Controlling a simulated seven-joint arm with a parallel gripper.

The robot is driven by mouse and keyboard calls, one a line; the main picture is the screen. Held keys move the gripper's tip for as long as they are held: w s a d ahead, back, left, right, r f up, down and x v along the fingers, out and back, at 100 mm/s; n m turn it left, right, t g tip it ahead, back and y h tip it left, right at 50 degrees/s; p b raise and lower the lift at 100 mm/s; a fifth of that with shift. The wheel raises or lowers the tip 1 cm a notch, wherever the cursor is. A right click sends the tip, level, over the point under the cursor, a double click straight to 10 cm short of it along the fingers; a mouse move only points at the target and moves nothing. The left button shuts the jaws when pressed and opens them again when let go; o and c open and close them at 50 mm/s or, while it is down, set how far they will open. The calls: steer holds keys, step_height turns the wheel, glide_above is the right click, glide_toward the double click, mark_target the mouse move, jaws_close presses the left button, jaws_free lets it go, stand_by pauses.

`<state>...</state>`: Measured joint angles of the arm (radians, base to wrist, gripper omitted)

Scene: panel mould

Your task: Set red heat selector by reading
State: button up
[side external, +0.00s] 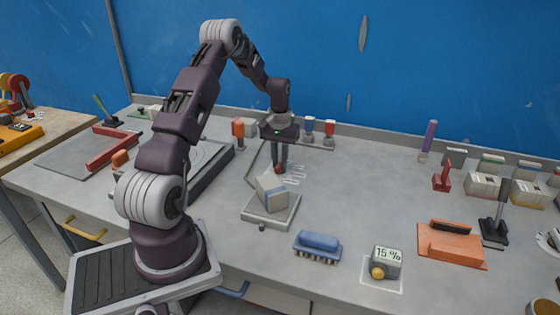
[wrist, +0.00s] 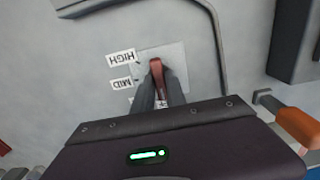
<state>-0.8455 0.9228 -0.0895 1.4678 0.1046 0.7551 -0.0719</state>
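The red heat selector (wrist: 156,68) is a small lever on a pale plate (wrist: 178,57) in the wrist view. White labels HIGH (wrist: 121,58) and MID (wrist: 121,84) stand in a column beside it; a further label is mostly hidden. The lever's head lies between the HIGH and MID labels. My gripper (wrist: 160,85) has its two fingers close against both sides of the lever, shut on it. In the side view my gripper (side external: 280,168) points down, and only a little red shows at its tips. A grey meter (side external: 384,260) with a yellow knob displays 15 %.
A grey block on a tray (side external: 285,216) stands just in front of my gripper. A blue brush (side external: 318,244) and an orange holder (side external: 452,244) lie nearer the front. Orange, blue and red handled items stand behind. The table's middle right is clear.

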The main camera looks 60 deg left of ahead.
jaws_close()
steer(key=shift+m, duration=0.3)
steer(key=m, duration=0.3)
steer(key=shift+m, duration=2.5)
steer(key=o, duration=0.6)
jaws_free()
steer(key=shift+c, duration=0.2)
